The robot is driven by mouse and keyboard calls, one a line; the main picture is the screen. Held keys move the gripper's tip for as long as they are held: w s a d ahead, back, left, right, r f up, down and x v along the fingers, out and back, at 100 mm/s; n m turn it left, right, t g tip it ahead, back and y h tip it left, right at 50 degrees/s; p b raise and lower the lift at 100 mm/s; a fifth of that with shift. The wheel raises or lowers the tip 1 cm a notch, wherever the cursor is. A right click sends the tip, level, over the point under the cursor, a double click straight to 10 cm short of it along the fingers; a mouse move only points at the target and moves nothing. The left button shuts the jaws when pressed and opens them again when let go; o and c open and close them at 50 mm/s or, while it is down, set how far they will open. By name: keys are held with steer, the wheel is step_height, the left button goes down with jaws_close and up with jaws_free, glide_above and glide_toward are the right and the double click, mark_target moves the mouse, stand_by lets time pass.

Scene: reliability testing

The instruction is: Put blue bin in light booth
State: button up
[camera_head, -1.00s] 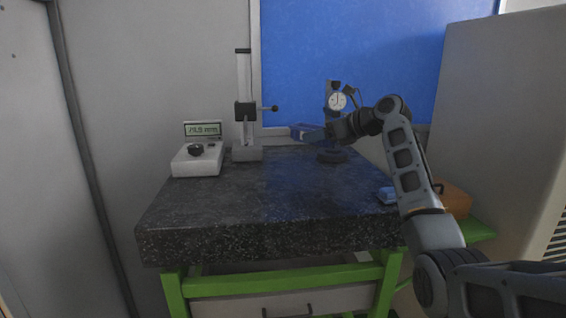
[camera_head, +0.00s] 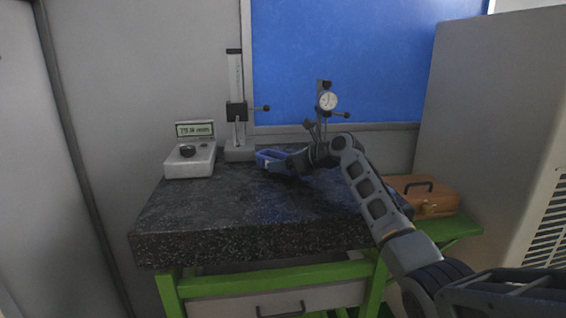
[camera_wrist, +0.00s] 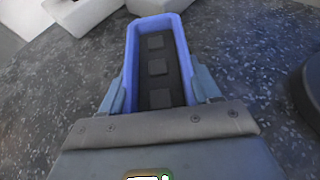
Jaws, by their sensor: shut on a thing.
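The blue bin (camera_head: 268,156) is a small open tray over the back middle of the dark granite slab. In the wrist view the bin (camera_wrist: 131,58) extends ahead of my gripper, with a dark lining and several square patches inside. My gripper (camera_head: 284,162) is shut on the bin's near end; its fingers (camera_wrist: 160,92) lie along the two sides. I cannot tell whether the bin touches the slab. I cannot make out a light booth in either view.
The granite slab (camera_head: 230,215) stands on a green frame. A digital readout box (camera_head: 190,160) and a height gauge (camera_head: 237,110) stand left of the bin. A dial gauge stand (camera_head: 326,100) is behind my arm. An orange case (camera_head: 425,195) sits at right. The slab's front is clear.

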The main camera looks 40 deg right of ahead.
steer(key=o, duration=1.1)
